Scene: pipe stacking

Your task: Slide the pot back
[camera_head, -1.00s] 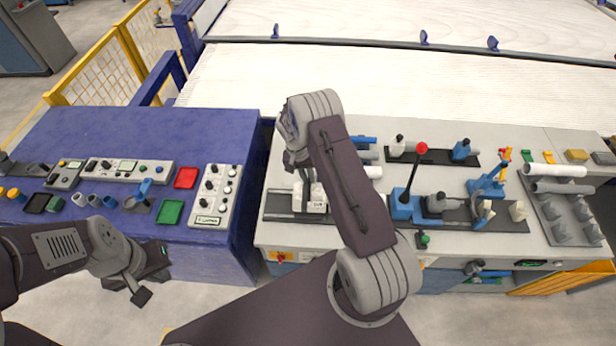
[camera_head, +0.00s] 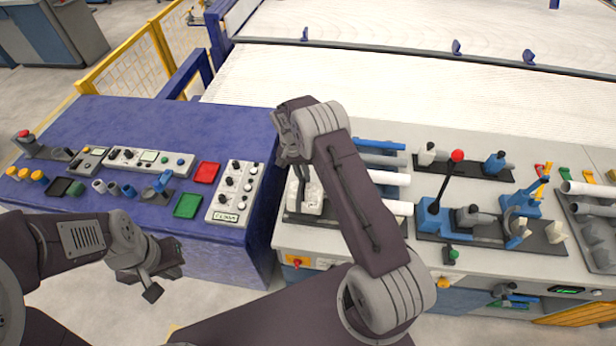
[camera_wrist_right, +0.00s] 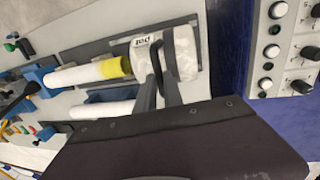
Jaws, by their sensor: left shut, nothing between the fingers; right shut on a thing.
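The pot (camera_wrist_right: 180,54) is a white block marked with its name in the right wrist view. In the head view the pot (camera_head: 308,197) stands at the left end of a dark plate (camera_head: 300,217), partly hidden by my right arm. My left gripper (camera_head: 154,282) is shut and empty, low in front of the blue table.
White pipes (camera_head: 388,177) lie right of the pot; one has a yellow end (camera_wrist_right: 115,68) facing it in the wrist view. A blue lever clamp with a red knob (camera_head: 457,156) stands further right. A control box (camera_head: 236,191) stands on the blue table (camera_head: 240,150) at left.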

